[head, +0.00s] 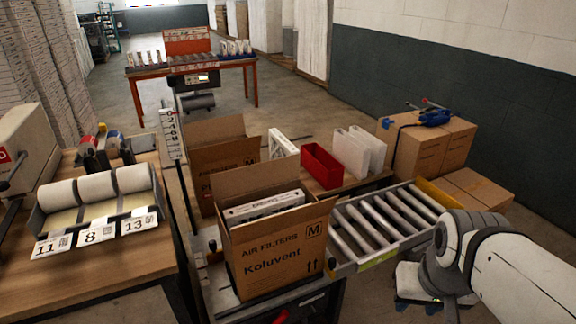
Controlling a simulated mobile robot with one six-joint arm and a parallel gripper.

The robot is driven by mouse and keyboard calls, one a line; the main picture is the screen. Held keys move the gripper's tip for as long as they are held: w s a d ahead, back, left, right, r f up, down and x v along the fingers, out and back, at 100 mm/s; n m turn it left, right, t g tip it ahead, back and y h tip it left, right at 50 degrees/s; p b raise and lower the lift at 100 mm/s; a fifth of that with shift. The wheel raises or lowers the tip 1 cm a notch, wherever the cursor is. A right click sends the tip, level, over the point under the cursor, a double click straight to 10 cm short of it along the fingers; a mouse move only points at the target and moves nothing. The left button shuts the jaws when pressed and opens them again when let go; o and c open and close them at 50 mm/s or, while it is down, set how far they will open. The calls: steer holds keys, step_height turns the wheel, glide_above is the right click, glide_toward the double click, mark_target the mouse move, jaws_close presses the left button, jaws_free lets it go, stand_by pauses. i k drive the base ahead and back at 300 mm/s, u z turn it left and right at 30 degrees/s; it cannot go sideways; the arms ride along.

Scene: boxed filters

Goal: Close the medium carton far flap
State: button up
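The medium carton (275,255) stands upright on the packing stand in the lower middle, marked "AIR FILTERS", "Koluvent" and "M". Its top is open. Its far flap (257,176) stands up along the back edge, tilted slightly away. A white boxed filter (264,206) shows inside, near the rim. The near and side flaps are hard to make out. My gripper's fingers do not show in the picture.
A second open brown carton (212,133) stands close behind. A roller conveyor (385,221) lies to the right. A red bin (321,166) and white filters (359,151) stand on the bench behind. A label dispenser (97,200) is on the left table. A scale post (172,135) rises behind left.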

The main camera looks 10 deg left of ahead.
mark_target(230, 182)
steer(key=u, duration=0.35)
steer(key=i, duration=1.1)
steer(key=u, duration=0.85)
steer(key=k, duration=0.7)
steer(key=u, duration=0.15)
steer(key=i, duration=0.75)
steer(key=z, duration=0.15)
